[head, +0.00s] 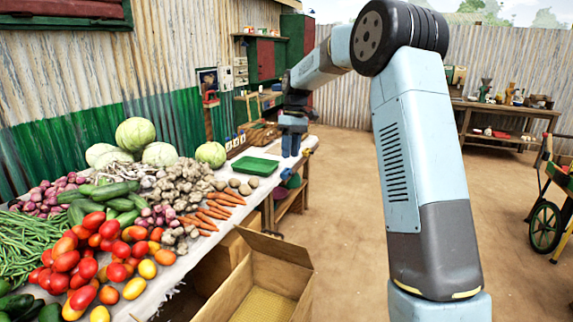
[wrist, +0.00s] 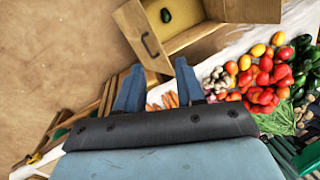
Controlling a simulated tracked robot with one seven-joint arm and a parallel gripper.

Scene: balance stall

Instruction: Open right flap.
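A tan open-topped box (head: 246,290) stands on the ground in front of the stall table in the head view. A flat panel (head: 274,249) slants outward along its far edge. The box also shows at the top of the wrist view (wrist: 186,40), with a dark handle on one board and a small dark green item (wrist: 166,15) inside. I cannot tell which panel is the right flap. My gripper (head: 291,146) points down near the table's far end, apart from the box. In the wrist view its two blue fingers (wrist: 158,68) are spread with nothing between them.
The table holds tomatoes (head: 88,250), carrots (head: 212,212), melons (head: 136,133) and a green tray (head: 255,166). A red-and-green cabinet (head: 266,60) hangs on the wall. A cart (head: 546,226) stands at right.

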